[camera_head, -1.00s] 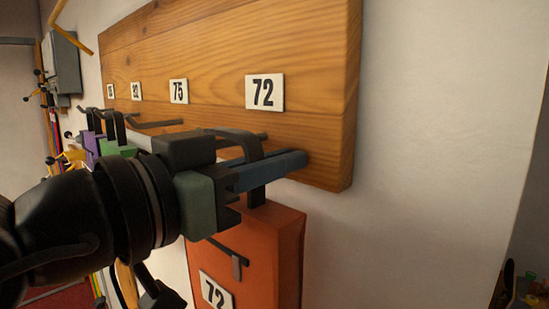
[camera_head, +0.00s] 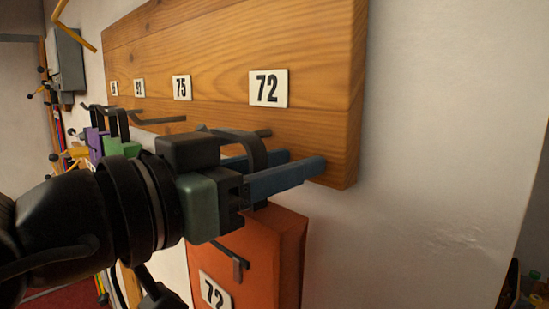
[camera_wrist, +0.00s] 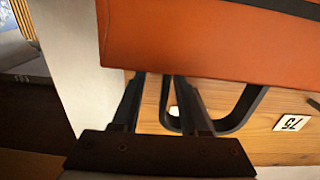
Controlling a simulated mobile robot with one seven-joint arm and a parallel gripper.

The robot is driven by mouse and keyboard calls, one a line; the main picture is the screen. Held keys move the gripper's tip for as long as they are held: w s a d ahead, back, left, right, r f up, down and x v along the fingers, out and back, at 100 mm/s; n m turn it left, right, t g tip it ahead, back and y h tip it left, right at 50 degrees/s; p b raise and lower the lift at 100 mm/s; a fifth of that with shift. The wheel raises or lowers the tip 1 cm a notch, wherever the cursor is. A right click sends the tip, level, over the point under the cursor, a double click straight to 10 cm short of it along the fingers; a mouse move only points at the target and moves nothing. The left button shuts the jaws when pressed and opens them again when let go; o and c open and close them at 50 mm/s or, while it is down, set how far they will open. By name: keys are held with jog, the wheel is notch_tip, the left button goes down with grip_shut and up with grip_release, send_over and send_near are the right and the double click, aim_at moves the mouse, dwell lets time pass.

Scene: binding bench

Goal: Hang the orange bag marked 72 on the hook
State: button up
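The orange bag (camera_head: 275,250) marked 72 is upright below the board, its dark strap (camera_head: 259,152) rising to the hook (camera_head: 262,133) under the 72 label (camera_head: 269,88). The strap's loop seems to pass over the hook, but my gripper hides part of it. My gripper (camera_head: 275,170) is at the strap, its blue fingers spread apart and not pinching it. In the wrist view, the fingers (camera_wrist: 160,95) are apart beside the strap (camera_wrist: 240,118), with the bag (camera_wrist: 200,38) above them in that picture.
The wooden board (camera_head: 230,45) has a 75 label (camera_head: 181,88) and further labels and hooks to the left. A purple bag (camera_head: 95,145) and a green bag (camera_head: 122,148) hang there. The wall (camera_head: 430,150) right of the board is clear.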

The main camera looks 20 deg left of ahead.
jog(key=v, duration=1.3)
jog(key=shift+a+b, duration=0.3)
jog(key=shift+b, duration=0.1)
jog(key=shift+r+y, duration=0.1)
jog(key=shift+y, duration=0.2)
